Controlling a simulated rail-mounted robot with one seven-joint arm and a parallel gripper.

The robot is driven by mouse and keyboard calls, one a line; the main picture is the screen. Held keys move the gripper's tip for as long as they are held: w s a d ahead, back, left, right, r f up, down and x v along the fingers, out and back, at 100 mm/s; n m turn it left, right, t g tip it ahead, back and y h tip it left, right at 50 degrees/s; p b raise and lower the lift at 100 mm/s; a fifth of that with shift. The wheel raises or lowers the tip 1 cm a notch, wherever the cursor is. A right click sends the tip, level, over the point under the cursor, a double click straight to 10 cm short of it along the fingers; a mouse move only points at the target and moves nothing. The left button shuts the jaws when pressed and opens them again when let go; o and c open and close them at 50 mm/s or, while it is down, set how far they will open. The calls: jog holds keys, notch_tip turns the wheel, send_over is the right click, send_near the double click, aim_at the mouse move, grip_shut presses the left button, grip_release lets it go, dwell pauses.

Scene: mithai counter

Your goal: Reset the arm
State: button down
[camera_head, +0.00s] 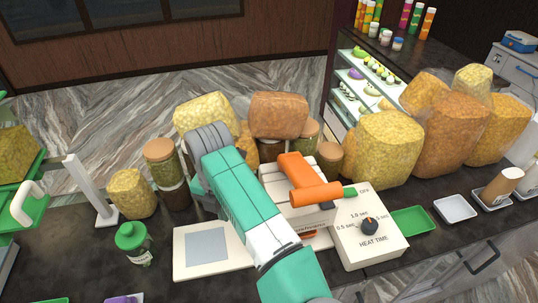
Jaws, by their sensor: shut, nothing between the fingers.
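My arm, teal and white, reaches up from the bottom middle over the counter. Its grey wrist end is beside the packed bags. My gripper (204,191) is partly seen below the wrist, left of the teal link. Its fingertips are mostly hidden, and no object shows held in it. It is above the counter, near the jars and the white scale.
A heat sealer (386,244) with an orange handle (316,194) stands right of my arm. A white scale (190,268) lies under the arm. Jars (164,166), a green-lidded bottle (133,243) and snack bags (388,148) crowd around. Small trays (455,209) are at right.

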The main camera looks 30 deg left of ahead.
jog(key=a+r+m+t+y, duration=0.4)
jog(key=a+r+m+y, duration=0.35)
jog(key=r, duration=0.45)
jog(key=w+d+r+m+t+y, duration=0.1)
jog(key=d+r+m+t+y, duration=0.2)
jog(key=r, duration=0.4)
jog(key=w+d+r+m+t+y, duration=0.1)
jog(key=w+d+r+m+t, duration=0.15)
jog(key=r+m, duration=0.4)
jog(key=s+d+r+m+t, duration=0.1)
jog(key=d+r+m+t, duration=0.7)
jog(key=d, duration=0.5)
jog(key=s+d+r+m+t+h, duration=0.2)
jog(key=s+d+m+h, duration=0.1)
jog(key=d+m, duration=0.2)
jog(key=s+d+r+m+t+h, duration=0.3)
jog(key=d+m+h, duration=0.1)
jog(key=d, duration=0.5)
jog(key=s+d+r+m+t+h, duration=0.2)
jog(key=s+d+r+m+h, duration=0.1)
jog(key=d, duration=0.5)
jog(key=m+h, duration=0.1)
jog(key=m, duration=0.1)
jog(key=shift+m, duration=0.3)
